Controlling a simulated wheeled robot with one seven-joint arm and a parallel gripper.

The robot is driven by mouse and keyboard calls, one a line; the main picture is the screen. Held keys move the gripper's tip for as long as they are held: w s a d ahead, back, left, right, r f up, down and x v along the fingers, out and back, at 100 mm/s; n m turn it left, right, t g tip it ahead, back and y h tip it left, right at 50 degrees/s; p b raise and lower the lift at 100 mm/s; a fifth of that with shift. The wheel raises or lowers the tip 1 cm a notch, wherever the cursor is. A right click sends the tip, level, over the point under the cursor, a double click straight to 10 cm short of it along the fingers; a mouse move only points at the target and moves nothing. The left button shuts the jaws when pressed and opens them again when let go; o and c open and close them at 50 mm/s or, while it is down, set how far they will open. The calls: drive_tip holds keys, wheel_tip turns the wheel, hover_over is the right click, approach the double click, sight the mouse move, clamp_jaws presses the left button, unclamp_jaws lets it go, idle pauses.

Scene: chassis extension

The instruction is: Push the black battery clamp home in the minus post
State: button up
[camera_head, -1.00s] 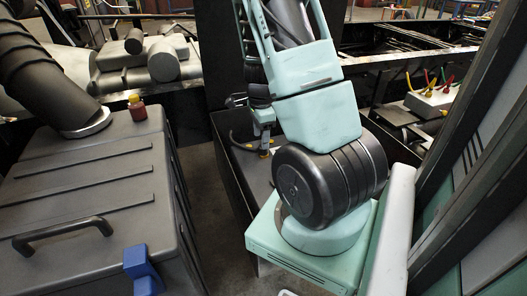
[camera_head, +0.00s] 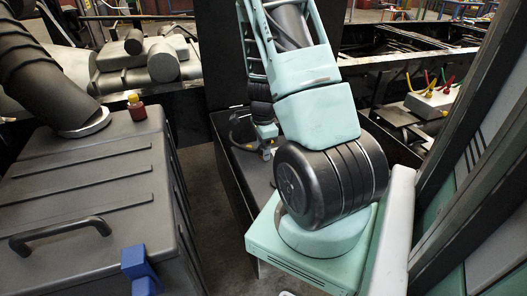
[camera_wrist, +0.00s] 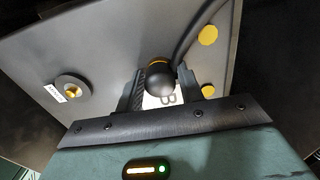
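In the wrist view, the black battery clamp (camera_wrist: 159,72) is a dark rounded piece at my fingertips, with a black cable rising to the upper right. My gripper (camera_wrist: 162,86) has its two fingers on either side of it and appears shut on it; the exact contact is in shadow. A post (camera_wrist: 71,89) with a dark round collar and brass centre is on the grey panel, left of the clamp and apart from it. A white label (camera_wrist: 57,93) is beside that post; its print is too small to read. In the head view my gripper (camera_head: 267,150) is small and low inside the dark bay.
The grey panel (camera_wrist: 105,45) carries yellow discs (camera_wrist: 208,35). In the head view, a dark lidded box (camera_head: 85,180) with a red bottle (camera_head: 137,107) stands at left. A light block with coloured cables (camera_head: 435,101) is at right. Dark walls edge the bay (camera_head: 232,175).

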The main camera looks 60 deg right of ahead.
drive_tip(key=c, duration=0.5)
drive_tip(key=shift+o, duration=0.2)
wheel_tip(320, 180, up, 10)
drive_tip(key=shift+r+p, duration=0.1)
drive_tip(key=shift+p, duration=0.75)
